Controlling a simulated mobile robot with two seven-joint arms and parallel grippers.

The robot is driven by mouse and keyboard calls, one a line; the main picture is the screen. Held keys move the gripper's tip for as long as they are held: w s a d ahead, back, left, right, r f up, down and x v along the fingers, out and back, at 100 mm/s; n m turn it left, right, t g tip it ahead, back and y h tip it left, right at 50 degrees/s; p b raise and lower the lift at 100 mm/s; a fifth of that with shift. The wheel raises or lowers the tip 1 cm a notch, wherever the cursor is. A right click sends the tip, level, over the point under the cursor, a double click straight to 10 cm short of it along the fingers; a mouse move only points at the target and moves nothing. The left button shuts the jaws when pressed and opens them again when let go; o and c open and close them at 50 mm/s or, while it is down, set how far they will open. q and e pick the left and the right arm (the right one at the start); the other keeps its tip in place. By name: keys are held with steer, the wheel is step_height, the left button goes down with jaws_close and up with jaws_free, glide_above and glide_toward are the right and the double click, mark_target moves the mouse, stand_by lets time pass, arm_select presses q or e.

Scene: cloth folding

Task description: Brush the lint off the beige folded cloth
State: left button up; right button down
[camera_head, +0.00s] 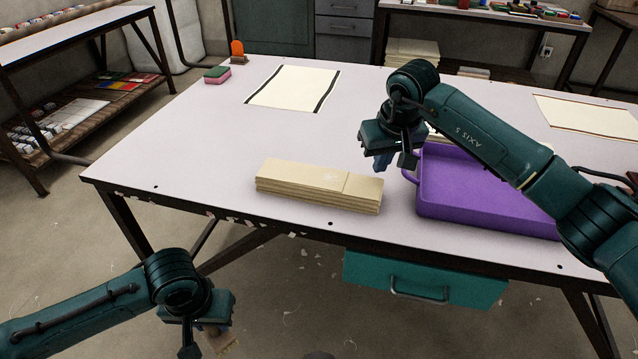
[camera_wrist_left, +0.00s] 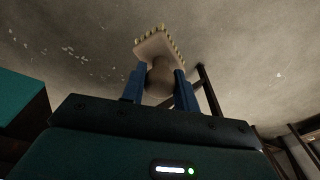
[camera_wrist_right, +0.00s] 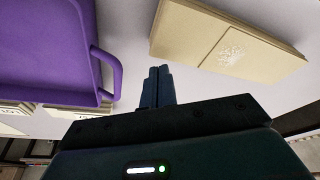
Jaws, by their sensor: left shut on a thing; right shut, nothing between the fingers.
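The beige folded cloth (camera_head: 300,188) lies in a flat stack near the front edge of the white table. In the right wrist view the cloth (camera_wrist_right: 195,35) shows a patch of white lint (camera_wrist_right: 230,52) near one end. My left gripper (camera_head: 212,328) is below and in front of the table edge, shut on a brush. The brush (camera_wrist_left: 158,45) shows a pale head with bristles along its edges in the left wrist view. My right gripper (camera_head: 392,162) is shut and empty above the table, between the cloth and the purple tray. It also shows in the right wrist view (camera_wrist_right: 157,85).
The purple tray (camera_head: 455,213) stands right of the cloth, its handle toward the cloth. A sponge (camera_head: 217,74), an orange-topped item (camera_head: 237,50) and a dark-bordered sheet (camera_head: 294,89) lie at the back left. The table left of the cloth is clear. A teal drawer (camera_head: 425,280) hangs under the front edge.

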arm_select(q)
steer(key=shift+f+b, duration=0.35)
arm_select(e)
steer(key=shift+f, duration=0.5)
arm_select(q)
steer(key=shift+r, duration=0.15)
arm_select(e)
steer(key=shift+r, duration=0.15)
